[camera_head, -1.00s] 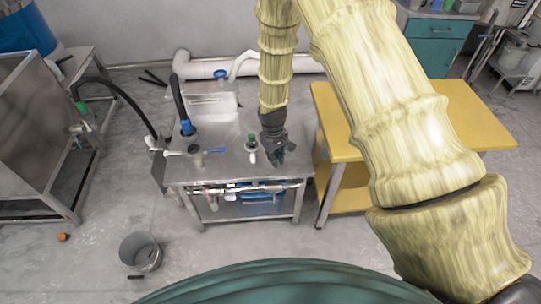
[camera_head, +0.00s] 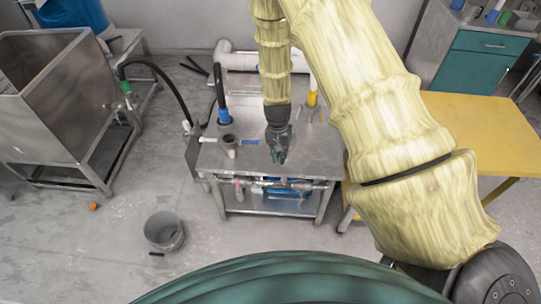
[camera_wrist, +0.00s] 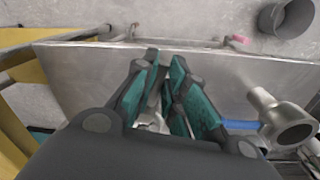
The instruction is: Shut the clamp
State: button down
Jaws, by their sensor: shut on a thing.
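I cannot tell whether this part is the clamp, or how far the clamp is closed. A grey metal cup-shaped fitting (camera_head: 230,146) with a side handle stands left of the gripper. A blue lever (camera_head: 250,142) lies beside it; it also shows in the wrist view (camera_wrist: 241,125).
The steel table (camera_head: 318,148) has pipes under its front edge. A black hose with a blue collar (camera_head: 224,117) rises at its back left. A yellow table (camera_head: 470,125) stands to the right. A grey bucket (camera_head: 163,231) is on the floor at the front left.

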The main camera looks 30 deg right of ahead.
jog(key=shift+w+r, duration=0.1)
jog(key=shift+w, duration=0.15)
jog(key=c, duration=1.5)
grip_release()
jog(key=shift+a, duration=0.1)
jog(key=shift+o, duration=0.2)
jog(key=shift+r, duration=0.1)
notch_tip(320, 180, up, 12)
jog(key=shift+w+a, duration=0.25)
jog(key=shift+w, duration=0.05)
jog(key=shift+f, duration=0.2)
